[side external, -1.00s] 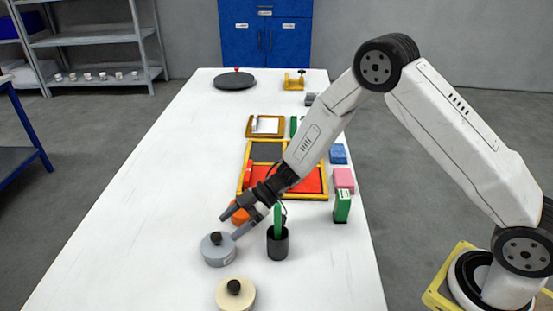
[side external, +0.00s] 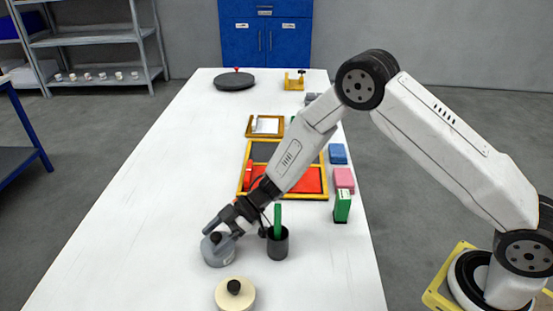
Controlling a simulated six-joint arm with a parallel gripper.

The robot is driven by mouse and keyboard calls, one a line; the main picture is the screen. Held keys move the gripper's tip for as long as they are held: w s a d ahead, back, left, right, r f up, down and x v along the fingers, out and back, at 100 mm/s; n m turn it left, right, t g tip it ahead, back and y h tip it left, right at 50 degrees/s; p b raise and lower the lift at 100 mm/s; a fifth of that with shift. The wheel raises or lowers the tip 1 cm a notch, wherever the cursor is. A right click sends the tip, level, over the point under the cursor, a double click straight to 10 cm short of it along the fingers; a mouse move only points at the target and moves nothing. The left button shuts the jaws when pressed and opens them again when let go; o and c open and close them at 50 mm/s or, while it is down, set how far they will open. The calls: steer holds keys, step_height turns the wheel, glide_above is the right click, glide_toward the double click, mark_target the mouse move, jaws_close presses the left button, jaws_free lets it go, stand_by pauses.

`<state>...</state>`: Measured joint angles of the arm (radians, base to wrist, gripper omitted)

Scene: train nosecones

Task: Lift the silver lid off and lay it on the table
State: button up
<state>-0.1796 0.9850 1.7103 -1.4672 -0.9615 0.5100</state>
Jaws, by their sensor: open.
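The silver lid (side external: 222,252) is a round grey disc with a dark knob on top. It sits at the near left part of the white table, and whether a container is under it cannot be told. My gripper (side external: 222,230) is open, with its fingers pointing down and left at the lid. The fingertips are close to the knob, which shows between them. The picture does not show whether they touch it. The table (side external: 130,220) has bare white surface left of the lid.
A cream lid with a dark knob (side external: 235,294) lies just in front. A dark cup holding a green stick (side external: 278,243) stands close to the right. A yellow-framed tray (side external: 326,183), a green box (side external: 342,206), pink block (side external: 344,178) and blue block (side external: 338,153) lie behind.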

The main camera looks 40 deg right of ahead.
mark_target(216, 235)
jaws_close()
steer(key=shift+r, duration=0.15)
steer(key=shift+r, duration=4.9)
